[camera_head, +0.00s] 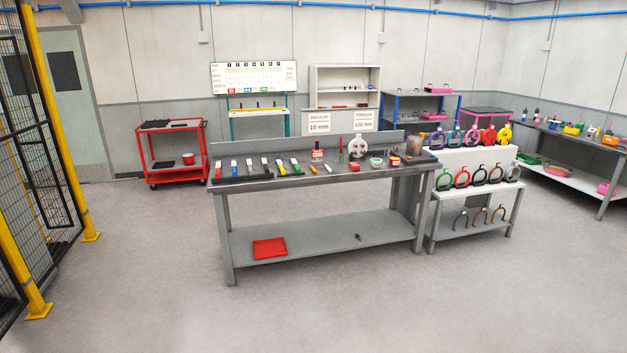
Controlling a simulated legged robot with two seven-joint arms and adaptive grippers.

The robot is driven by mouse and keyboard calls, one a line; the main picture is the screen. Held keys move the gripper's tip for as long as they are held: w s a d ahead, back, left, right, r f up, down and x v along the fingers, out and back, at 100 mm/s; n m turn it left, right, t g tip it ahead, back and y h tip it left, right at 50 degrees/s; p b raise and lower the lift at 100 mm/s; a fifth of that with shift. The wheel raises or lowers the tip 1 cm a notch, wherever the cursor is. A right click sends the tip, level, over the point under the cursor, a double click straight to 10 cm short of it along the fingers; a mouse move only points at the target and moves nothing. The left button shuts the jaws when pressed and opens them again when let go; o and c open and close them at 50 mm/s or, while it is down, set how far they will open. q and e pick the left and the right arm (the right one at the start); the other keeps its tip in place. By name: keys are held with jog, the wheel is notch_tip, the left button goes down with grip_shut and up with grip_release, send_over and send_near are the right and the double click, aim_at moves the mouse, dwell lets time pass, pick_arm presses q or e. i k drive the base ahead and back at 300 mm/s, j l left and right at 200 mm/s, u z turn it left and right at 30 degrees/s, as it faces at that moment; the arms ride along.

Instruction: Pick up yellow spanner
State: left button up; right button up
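A grey workbench (340,177) stands in the middle of the room. A row of slim tools with coloured ends, likely the spanners, lies on a dark strip along its left half. The one with a yellow end (281,168) lies toward the right of this row, just left of a green-ended one (296,166). A small yellow-orange item (313,168) lies farther right; it is too small to identify. Neither of my grippers shows in the head view, and the bench is some distance in front of me.
The floor (330,315) before the bench is clear. A red cart (172,155) stands behind left. A rack of coloured ring-shaped tools (460,195) adjoins the bench's right end. A yellow-posted mesh fence (45,150) is at left. A long table (575,175) stands at right.

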aim_at(280, 166)
jog(key=i+j, duration=0.25)
jog(key=i, duration=0.25)
jog(key=i+j, duration=0.25)
jog(key=i, duration=0.2)
jog(key=i+j, duration=0.25)
jog(key=i, duration=0.25)
jog(key=i+j, duration=0.25)
jog(key=i, duration=0.2)
jog(key=i+j, duration=0.2)
jog(key=i, duration=0.3)
jog(key=i+j, duration=0.25)
jog(key=i, duration=0.2)
jog(key=z, duration=3.1)
